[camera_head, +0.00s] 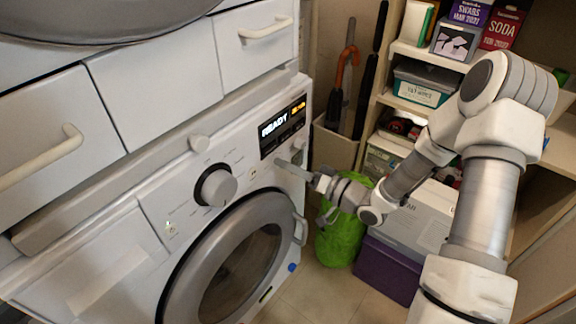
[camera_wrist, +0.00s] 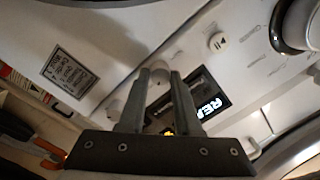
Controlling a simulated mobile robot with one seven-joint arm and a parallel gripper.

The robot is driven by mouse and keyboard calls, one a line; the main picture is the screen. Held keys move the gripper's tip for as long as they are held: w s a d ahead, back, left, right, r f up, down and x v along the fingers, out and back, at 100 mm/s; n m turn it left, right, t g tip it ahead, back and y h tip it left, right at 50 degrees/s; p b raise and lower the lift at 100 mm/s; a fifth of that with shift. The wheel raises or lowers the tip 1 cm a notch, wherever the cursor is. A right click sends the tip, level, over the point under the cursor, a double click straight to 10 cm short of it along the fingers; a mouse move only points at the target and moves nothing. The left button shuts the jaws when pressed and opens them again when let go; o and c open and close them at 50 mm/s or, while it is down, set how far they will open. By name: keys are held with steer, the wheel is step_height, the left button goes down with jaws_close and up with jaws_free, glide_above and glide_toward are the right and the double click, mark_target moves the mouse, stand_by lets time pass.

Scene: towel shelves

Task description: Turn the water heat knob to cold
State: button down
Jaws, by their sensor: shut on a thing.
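The washing machine's control panel (camera_head: 183,178) shows in the head view, with a lit READY display (camera_head: 275,125) and a large round dial (camera_head: 216,187). My gripper (camera_head: 280,162) is at the panel just below the display. In the wrist view, my gripper (camera_wrist: 163,74) has its two fingers close together, with a small pale knob (camera_wrist: 160,79) between the tips. The fingers hide much of this knob. I cannot read a label or see a pointer on it. The large dial also shows in the wrist view (camera_wrist: 299,24), apart from the fingers.
The machine's round door (camera_head: 236,257) is shut below the panel. White drawers (camera_head: 155,82) are above it. A green bag (camera_head: 342,225) and a purple box (camera_head: 388,268) stand on the floor beside the machine. Shelves with boxes (camera_head: 420,86) rise at the right, near my arm.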

steer(key=n+b, duration=0.6)
steer(key=n, duration=0.5)
steer(key=shift+s+h, duration=0.1)
steer(key=shift+h, duration=0.3)
steer(key=shift+n, duration=0.3)
steer(key=c, duration=0.6)
jaws_free()
steer(key=shift+r, duration=0.1)
steer(key=p+v, duration=0.3)
steer(key=v, duration=1.4)
